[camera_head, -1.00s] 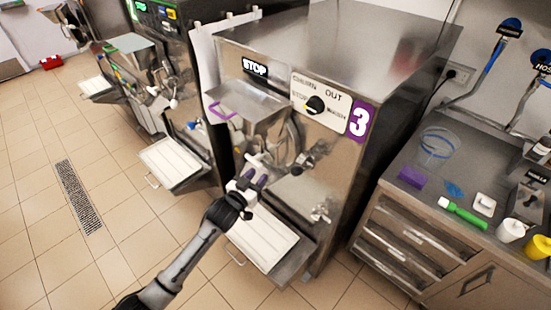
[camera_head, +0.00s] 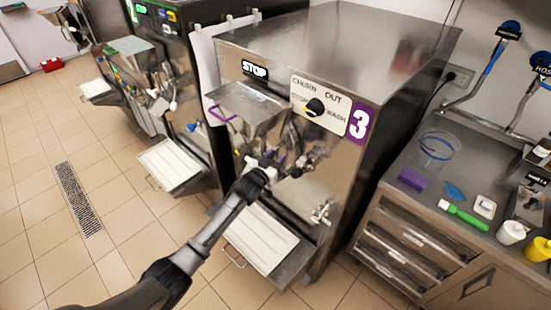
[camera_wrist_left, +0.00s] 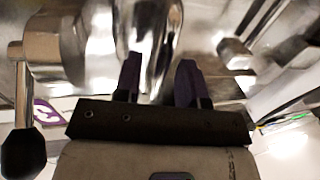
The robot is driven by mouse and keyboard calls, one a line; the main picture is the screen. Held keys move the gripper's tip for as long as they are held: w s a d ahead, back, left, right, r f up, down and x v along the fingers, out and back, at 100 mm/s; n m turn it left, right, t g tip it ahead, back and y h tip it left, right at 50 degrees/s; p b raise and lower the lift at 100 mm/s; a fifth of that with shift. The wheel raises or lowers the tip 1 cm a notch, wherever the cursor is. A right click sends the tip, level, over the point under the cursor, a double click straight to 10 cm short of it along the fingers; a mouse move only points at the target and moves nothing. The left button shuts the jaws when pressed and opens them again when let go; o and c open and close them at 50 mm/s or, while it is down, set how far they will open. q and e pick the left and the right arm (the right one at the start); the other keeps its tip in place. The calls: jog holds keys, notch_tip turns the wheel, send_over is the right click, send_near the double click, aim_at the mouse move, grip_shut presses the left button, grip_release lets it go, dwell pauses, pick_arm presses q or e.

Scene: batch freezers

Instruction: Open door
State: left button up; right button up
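The batch freezer numbered 3 (camera_head: 335,165) stands in the middle of the head view. Its front door (camera_head: 290,132), below the hopper, is shiny metal and partly hidden by my gripper; I cannot tell whether it is latched. My left gripper (camera_head: 275,160) is in front of the door, with its dark fingers pointing at it. In the left wrist view, the fingers of the left gripper (camera_wrist_left: 159,66) are spread apart, with shiny metal (camera_wrist_left: 158,30) in or behind the gap. Contact is unclear. My right gripper is not in view.
A white tray (camera_head: 262,236) juts out below the door. The hopper (camera_head: 247,104) overhangs the gripper's area. A second freezer (camera_head: 165,50) stands to the left. A counter (camera_head: 400,205) with a green-handled tool (camera_head: 463,214) is to the right.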

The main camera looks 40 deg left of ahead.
pick_arm(q)
grip_shut()
dwell(0.3)
dwell(0.3)
